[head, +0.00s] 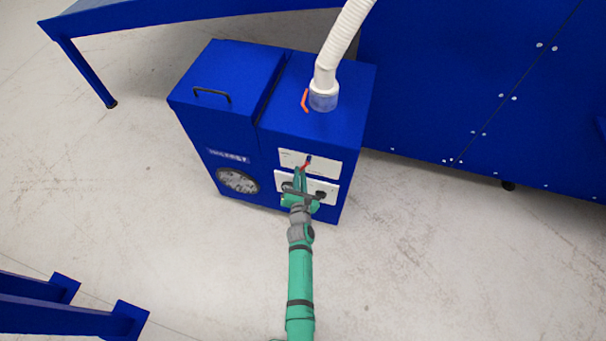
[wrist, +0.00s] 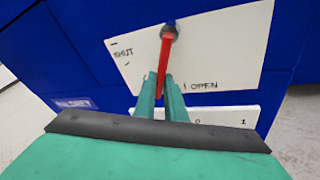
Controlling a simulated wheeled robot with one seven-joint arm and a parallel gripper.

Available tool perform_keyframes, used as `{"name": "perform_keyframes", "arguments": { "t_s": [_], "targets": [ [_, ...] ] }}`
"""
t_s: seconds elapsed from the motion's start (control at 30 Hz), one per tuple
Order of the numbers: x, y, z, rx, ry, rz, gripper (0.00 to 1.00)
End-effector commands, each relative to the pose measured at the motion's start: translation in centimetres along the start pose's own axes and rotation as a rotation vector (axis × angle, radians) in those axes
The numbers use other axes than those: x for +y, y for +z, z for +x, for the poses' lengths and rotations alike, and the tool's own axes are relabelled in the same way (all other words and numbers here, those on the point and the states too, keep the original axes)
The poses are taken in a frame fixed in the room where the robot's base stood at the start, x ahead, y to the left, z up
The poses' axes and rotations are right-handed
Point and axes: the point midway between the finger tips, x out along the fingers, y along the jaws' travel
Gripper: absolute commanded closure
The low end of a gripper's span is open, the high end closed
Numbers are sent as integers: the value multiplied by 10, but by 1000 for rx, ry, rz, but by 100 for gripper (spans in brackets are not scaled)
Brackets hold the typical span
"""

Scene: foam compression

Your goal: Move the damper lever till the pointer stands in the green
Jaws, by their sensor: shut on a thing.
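The red damper lever (wrist: 165,65) hangs from a round grey pivot (wrist: 171,29) on a white plate marked SHUT at left and OPEN at lower right. It points nearly straight down, tilted slightly left at its lower end. In the head view the lever (head: 307,164) shows small on the front of the blue box. My gripper (wrist: 161,92) has its green fingers shut on the lever's lower end; it also shows in the head view (head: 300,172). The fingers hide part of the plate's lower markings. I cannot make out a pointer or a green band.
A second white plate (wrist: 220,119) marked 0 and 1 sits just below. The blue box (head: 318,130) carries a white hose (head: 341,40), an orange piece (head: 305,100) and a round dial or window (head: 238,181). A large blue cabinet (head: 440,90) stands right; floor lies clear in front.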

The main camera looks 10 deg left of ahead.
Motion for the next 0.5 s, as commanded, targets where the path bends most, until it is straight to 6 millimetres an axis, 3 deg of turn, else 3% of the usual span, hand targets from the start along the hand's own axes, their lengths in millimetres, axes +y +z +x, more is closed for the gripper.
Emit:
{"name": "perform_keyframes", "arguments": {
  "t_s": [0.27,0.3,0.37,0.5],
  "targets": [
    [-1,5,2,-8,-1,1,100],
    [-1,5,2,-8,-1,1,85],
    [-1,5,2,-8,0,1,71],
    [0,3,1,-5,0,0,71]
  ]
}}
